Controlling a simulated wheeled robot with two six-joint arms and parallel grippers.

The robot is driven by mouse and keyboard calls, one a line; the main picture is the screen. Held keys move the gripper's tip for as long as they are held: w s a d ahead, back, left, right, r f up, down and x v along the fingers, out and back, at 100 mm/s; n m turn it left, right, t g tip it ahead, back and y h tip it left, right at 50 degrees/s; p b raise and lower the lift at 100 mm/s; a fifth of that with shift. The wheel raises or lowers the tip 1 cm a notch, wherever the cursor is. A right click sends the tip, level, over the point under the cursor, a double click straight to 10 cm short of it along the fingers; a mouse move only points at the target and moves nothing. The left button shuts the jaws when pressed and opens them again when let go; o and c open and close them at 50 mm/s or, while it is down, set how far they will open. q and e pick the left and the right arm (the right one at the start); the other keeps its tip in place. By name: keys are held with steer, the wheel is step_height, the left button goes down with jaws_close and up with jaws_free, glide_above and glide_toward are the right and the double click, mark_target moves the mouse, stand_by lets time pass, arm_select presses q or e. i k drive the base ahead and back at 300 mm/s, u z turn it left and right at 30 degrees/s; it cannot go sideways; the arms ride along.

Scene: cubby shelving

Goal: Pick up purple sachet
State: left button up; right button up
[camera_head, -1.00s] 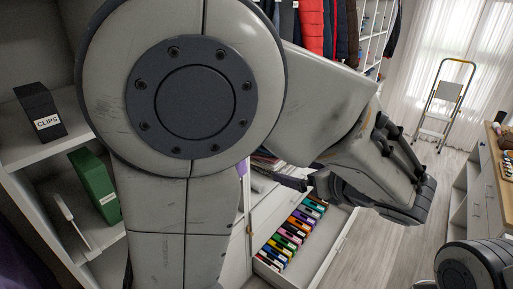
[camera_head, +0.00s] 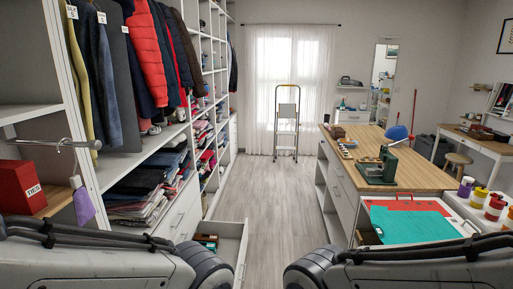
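A purple sachet (camera_head: 83,207) with a pale top hangs upright at the left, beside the edge of the shelving and just right of a red box marked TIES. What it hangs from is not clear. Links of my left and right arms cross the bottom of the head view at the left and right. Neither gripper's fingers show, so I cannot see whether either holds anything.
The red TIES box (camera_head: 23,187) stands on a shelf below a metal rod (camera_head: 50,143). An open drawer (camera_head: 232,238) juts into the aisle. A wood-topped island (camera_head: 430,170) stands at right. The grey floor (camera_head: 268,190) between is clear.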

mark_target(84, 208)
steer(key=u, duration=0.7)
steer(key=i, duration=0.2)
steer(key=u, duration=0.65)
